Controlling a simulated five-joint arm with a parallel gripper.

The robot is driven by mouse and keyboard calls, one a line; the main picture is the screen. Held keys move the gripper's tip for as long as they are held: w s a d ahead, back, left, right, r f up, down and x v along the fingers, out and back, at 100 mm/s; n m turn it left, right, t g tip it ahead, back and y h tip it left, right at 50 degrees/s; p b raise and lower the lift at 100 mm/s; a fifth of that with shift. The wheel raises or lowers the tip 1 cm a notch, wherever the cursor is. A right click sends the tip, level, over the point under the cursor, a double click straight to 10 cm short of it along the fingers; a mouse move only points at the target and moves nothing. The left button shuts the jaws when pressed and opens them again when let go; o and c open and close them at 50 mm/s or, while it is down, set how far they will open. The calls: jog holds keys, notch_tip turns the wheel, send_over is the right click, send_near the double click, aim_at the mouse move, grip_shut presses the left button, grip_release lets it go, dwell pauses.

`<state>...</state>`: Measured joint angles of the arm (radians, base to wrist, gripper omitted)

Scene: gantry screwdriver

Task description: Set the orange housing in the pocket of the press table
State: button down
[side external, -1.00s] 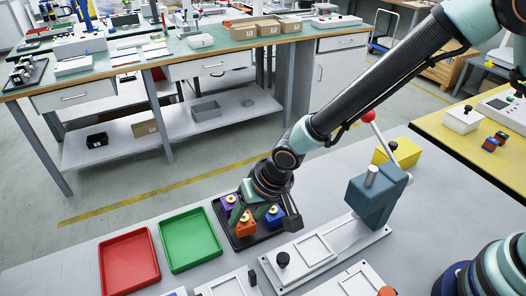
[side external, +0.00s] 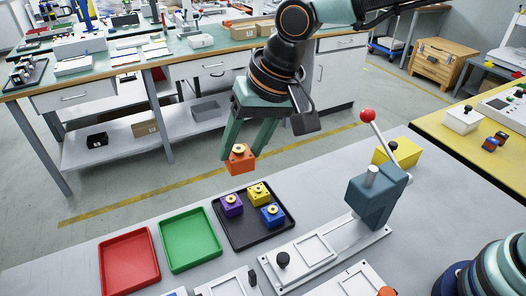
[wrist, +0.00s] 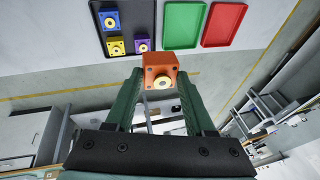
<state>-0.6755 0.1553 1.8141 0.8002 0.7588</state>
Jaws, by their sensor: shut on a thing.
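The orange housing (side external: 239,159) is a small block with a round brass-coloured boss on top. My gripper (side external: 246,148) is shut on it and holds it in the air above and behind the black tray. In the wrist view the orange housing (wrist: 160,73) sits between the tips of my green fingers (wrist: 159,88). The press table (side external: 325,256) is a light plate with a square recessed pocket (side external: 312,250), a black knob and a blue-grey press with a red-balled lever. The pocket looks empty. The press does not show in the wrist view.
The black tray (side external: 226,228) holds purple (side external: 231,205), yellow (side external: 259,195) and blue (side external: 272,216) housings. Green (side external: 190,240) and red (side external: 129,262) trays lie left of it. The press lever (side external: 377,130) stands tall. A yellow block (side external: 398,148) sits behind the press.

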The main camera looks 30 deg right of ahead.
notch_tip(320, 180, down, 20)
jog(key=shift+r, duration=0.2)
dwell(0.6)
jog(key=shift+c, duration=1.3)
grip_release()
jog(key=shift+f, duration=0.1)
